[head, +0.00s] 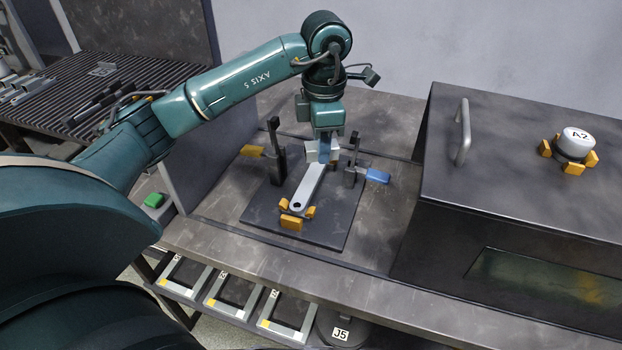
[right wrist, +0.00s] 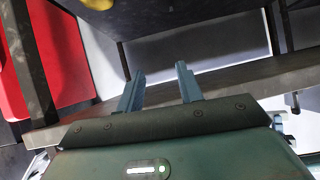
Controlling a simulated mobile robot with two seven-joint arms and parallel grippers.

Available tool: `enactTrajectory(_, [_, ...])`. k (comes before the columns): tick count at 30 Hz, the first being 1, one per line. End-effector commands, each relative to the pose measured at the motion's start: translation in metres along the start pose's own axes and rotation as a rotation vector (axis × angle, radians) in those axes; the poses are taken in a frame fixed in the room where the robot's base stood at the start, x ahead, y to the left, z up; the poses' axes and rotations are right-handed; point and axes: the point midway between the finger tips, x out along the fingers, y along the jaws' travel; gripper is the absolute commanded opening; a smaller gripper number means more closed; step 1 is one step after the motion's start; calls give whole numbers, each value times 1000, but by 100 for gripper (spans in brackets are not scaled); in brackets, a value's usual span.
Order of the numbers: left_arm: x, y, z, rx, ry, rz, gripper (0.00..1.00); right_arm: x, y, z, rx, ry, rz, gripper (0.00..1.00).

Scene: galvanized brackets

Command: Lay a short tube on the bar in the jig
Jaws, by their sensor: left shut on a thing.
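A light grey flat bar (head: 308,188) lies lengthwise in the jig on a dark base plate (head: 335,228). Its near end has a dark round hole and sits between orange stops (head: 291,222). My left gripper (head: 324,157) points down over the far end of the bar. It is shut on a small light grey piece (head: 311,151), seemingly the short tube, which its fingers partly hide. I cannot tell whether the piece touches the bar. My right gripper (right wrist: 160,70) shows in the right wrist view with its fingers apart and nothing between them.
Upright clamps with an orange handle (head: 252,151) and a blue handle (head: 377,176) flank the bar. A dark box with a handle (head: 463,132) and a knob marked A2 (head: 577,143) stands right. A slatted rack (head: 150,65) holds parts at left. Trays (head: 230,290) hang below the front edge.

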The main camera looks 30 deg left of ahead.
Motion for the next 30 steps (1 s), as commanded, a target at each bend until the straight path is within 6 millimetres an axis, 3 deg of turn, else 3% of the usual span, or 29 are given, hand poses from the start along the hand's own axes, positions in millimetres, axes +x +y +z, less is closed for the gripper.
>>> enactTrajectory(9, [-7,27,-7,-681,4,-17,4,3,-2,-2,-6,18,-10,36])
enactTrajectory(15, [-10,37,-11,-957,11,-27,4,4,-3,-6,-7,31,-14,36])
enactTrajectory(20, [-8,40,-13,-1050,14,-31,4,4,-3,-5,-6,31,-14,36])
enactTrajectory(30, [46,38,-13,-1063,16,-31,4,2,-3,-6,-12,27,-11,36])
